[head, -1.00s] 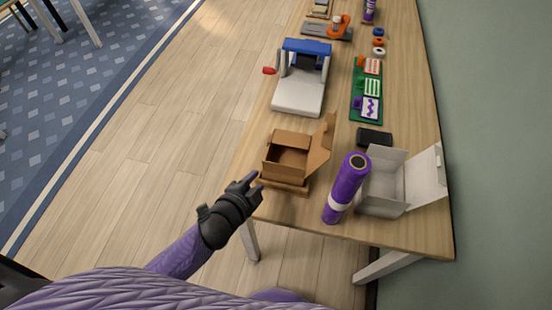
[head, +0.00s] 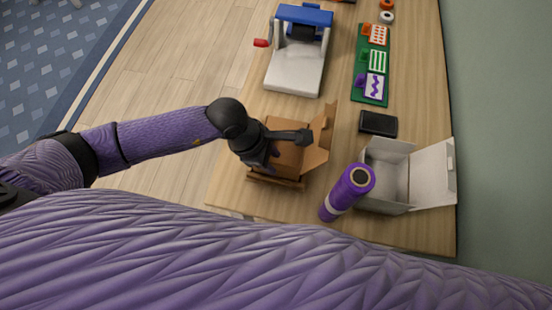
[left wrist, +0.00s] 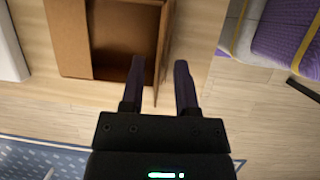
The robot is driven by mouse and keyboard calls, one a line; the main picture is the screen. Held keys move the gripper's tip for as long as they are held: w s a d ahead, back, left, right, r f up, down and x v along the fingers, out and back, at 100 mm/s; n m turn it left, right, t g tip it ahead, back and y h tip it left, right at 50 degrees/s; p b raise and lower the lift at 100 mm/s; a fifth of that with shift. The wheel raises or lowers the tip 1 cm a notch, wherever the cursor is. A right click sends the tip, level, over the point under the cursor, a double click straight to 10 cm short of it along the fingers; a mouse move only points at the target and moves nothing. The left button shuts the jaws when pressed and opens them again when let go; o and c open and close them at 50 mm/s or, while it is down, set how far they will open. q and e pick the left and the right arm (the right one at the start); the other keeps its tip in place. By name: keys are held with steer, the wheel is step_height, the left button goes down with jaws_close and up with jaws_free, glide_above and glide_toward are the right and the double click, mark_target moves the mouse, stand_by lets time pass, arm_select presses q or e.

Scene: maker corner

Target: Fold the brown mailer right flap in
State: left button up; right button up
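The brown mailer (head: 292,158) is an open cardboard box on the table, with a tall panel (head: 320,140) standing up at its right. My left gripper (head: 288,147) is over the mailer and hides part of its inside. In the left wrist view the mailer (left wrist: 70,42) is ahead of the gripper (left wrist: 160,76). There the two dark fingers are apart, and a thin upright brown flap (left wrist: 163,48) stands between them, seen nearly edge-on. I see no clear contact on both sides of it. My right gripper is not in view.
A purple cylinder (head: 345,196) with a white band stands just right of the mailer. Beyond it is an open white box (head: 388,174). A black case (head: 378,123) and a white and blue machine (head: 296,68) lie farther back. A green board (head: 363,75) holds cards.

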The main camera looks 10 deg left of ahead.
mark_target(276, 167)
arm_select(q)
steer(key=shift+x, duration=1.2)
jaws_close()
